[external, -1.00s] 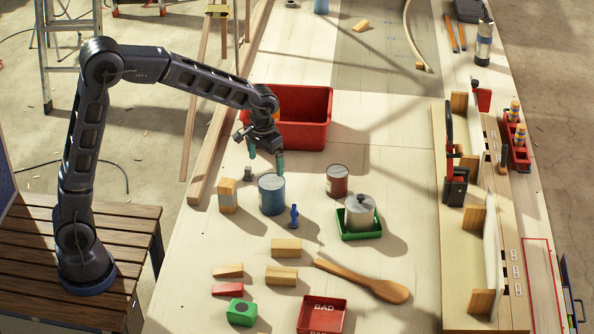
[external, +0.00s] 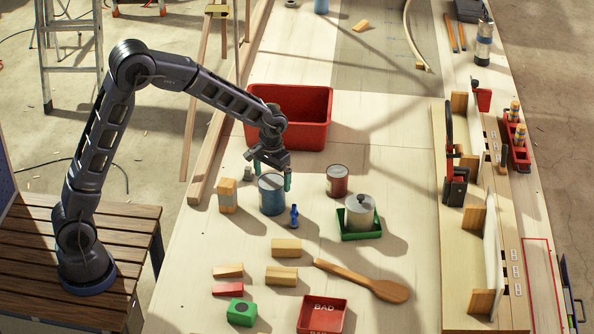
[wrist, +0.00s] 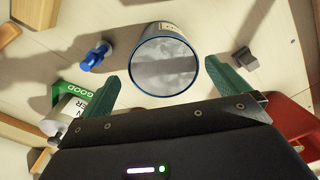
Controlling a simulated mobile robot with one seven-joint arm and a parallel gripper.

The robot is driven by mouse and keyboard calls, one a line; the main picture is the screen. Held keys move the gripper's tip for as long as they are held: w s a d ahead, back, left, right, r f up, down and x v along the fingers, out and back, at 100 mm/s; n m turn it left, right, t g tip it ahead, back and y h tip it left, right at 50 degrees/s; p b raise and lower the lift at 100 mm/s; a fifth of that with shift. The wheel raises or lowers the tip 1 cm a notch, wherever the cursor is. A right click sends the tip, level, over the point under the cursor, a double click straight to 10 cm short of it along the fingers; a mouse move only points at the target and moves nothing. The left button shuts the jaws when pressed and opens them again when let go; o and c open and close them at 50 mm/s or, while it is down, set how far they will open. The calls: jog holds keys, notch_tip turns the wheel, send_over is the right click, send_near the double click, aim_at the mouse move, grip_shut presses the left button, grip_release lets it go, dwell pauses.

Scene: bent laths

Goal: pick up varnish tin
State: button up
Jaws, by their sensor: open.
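A blue tin (external: 272,196) with a pale label and a grey top stands upright on the bench. I take it for the varnish tin, but its label is not readable. My gripper (external: 271,173) is open and empty, pointing down over this tin. In the external view one finger is at the left of its rim and the other at the right. In the wrist view the round top of the blue tin (wrist: 165,62) lies between the two green fingers, with a gap on both sides. I cannot tell whether the fingertips are below the rim.
A wooden block (external: 228,196) stands close left of the tin, a blue peg-like piece (external: 294,216) in front. A dark red tin (external: 337,181) and a lidded pot (external: 360,212) in a green tray (external: 345,226) stand right. A red bin (external: 300,134) stands behind. Bench between tins is clear.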

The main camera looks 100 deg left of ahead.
aim_at(272, 181)
jog(key=f, duration=0.4)
jog(key=shift+s+a+f, duration=0.15)
jog(key=shift+a+f, duration=0.05)
jog(key=shift+f, duration=0.1)
jog(key=c, duration=1.3)
jog(key=shift+r, duration=0.1)
